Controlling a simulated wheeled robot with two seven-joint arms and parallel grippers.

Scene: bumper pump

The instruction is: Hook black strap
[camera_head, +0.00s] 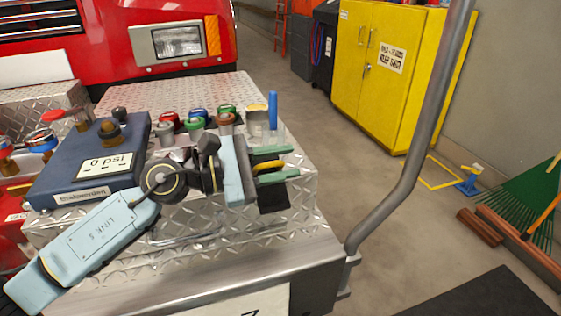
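My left arm reaches in from the left, and my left gripper (279,164) is over the right part of the diamond-plate bumper top. Its two green fingers stand apart. A yellow and black piece (267,165) shows between them; I cannot tell whether it is gripped. A dark flat piece (273,198), possibly the black strap, shows just below the fingers at the bumper's edge. The gripper hides part of it, and I cannot see a hook. My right gripper is not in view.
A blue pump box (105,162) reading 0 psi stands left of the gripper. Several coloured knobs (197,124) and a blue upright handle (273,109) stand behind it. A grey rail (430,120) rises on the right. A yellow cabinet (385,70) stands beyond open floor.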

